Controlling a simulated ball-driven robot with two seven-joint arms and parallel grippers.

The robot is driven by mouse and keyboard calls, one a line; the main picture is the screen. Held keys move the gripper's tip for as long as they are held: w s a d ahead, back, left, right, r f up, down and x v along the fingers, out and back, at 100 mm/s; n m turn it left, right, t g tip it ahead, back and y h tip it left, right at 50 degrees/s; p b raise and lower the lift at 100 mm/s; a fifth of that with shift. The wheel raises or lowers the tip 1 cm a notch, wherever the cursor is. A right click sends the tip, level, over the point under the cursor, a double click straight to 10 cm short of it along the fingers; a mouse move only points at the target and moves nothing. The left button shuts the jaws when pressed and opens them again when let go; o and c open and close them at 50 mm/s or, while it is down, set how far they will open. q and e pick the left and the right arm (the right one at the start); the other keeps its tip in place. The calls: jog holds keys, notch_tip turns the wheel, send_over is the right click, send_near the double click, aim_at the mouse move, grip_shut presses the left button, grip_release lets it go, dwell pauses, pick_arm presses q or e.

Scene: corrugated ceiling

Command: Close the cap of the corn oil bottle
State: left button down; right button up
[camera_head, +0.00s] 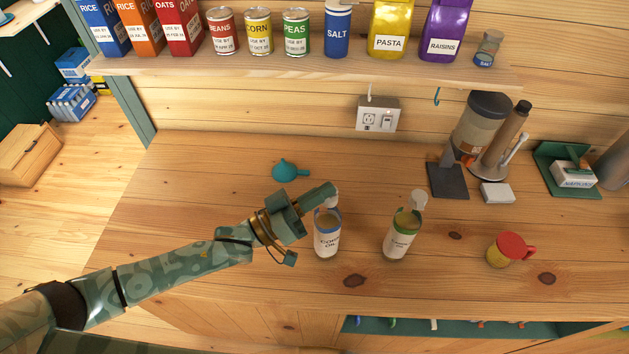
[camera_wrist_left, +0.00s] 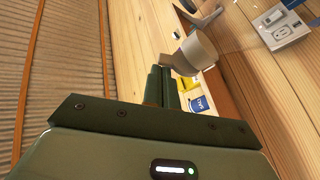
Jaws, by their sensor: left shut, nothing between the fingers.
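The corn oil bottle (camera_head: 326,241), with a white label and a blue band, stands upright on the wooden counter. Its pale cap (camera_head: 333,201) stands up at the bottle's top, partly hidden by my gripper. My left gripper (camera_head: 328,190) is shut and empty, with its fingertips right at the cap. In the left wrist view the shut fingers (camera_wrist_left: 163,88) are beside the pale cap (camera_wrist_left: 196,52); I cannot tell whether they touch it. My right gripper is not in view.
A similar green-banded bottle (camera_head: 401,236) with its cap open stands to the right. A teal funnel-like object (camera_head: 288,170) lies behind my gripper. A red-topped yellow mug (camera_head: 507,250) is further right. A shelf (camera_head: 290,65) with groceries runs above. The counter's left part is clear.

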pick_arm(q)
jog(key=shift+d+f, duration=0.15)
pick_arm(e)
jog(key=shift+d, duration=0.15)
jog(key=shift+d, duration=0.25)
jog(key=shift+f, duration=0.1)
